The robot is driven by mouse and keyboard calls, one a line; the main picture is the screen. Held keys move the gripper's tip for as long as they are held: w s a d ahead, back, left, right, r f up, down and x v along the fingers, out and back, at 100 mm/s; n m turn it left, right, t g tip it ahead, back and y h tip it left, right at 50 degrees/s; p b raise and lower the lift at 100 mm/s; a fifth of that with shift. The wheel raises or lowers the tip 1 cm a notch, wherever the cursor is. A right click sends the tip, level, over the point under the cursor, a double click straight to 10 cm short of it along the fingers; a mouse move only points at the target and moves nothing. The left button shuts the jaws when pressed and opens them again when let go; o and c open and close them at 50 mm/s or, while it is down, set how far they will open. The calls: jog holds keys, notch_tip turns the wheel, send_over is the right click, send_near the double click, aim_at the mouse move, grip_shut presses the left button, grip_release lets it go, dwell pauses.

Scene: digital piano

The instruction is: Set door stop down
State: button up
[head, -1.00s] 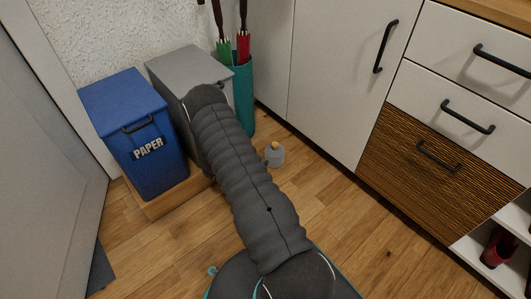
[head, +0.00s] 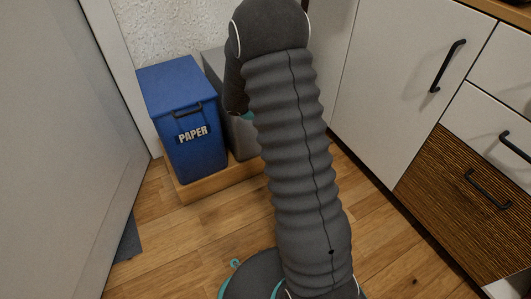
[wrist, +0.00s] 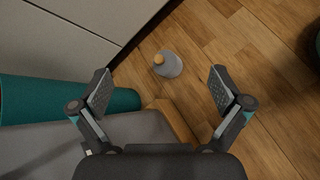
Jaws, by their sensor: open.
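The door stop (wrist: 168,65), a small grey rounded piece with an orange-tan knob, sits on the wooden floor in the wrist view, near the cabinet base. My gripper (wrist: 160,90) is open and empty, with its two fingers spread wide. The door stop shows between and beyond the fingertips, apart from both. In the head view my arm hides the door stop and the gripper.
A blue paper bin (head: 183,120) and a grey bin (head: 240,135) stand on a wooden base (head: 215,182). A teal umbrella stand (wrist: 50,100) is beside the grey bin. White cabinets (head: 395,80) line the right. The wooden floor (head: 190,240) in front is clear.

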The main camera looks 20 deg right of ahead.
jog(key=s+a+r+m+t+y, duration=0.1)
jog(key=s+a+r+m+y, duration=0.2)
jog(key=s+r, duration=0.35)
jog(key=s+a+r+m+t+y, duration=0.1)
jog(key=s+a+r+m+y, duration=0.15)
jog(key=s+a+r, duration=0.45)
jog(key=s+a+r+m+t+y, duration=0.4)
jog(key=s+a+r, duration=0.4)
jog(key=s+a, duration=0.2)
jog(key=shift+s+a+m+t+y, duration=0.25)
jog(key=shift+s+m+t+y, duration=0.1)
jog(key=shift+s+t, duration=0.15)
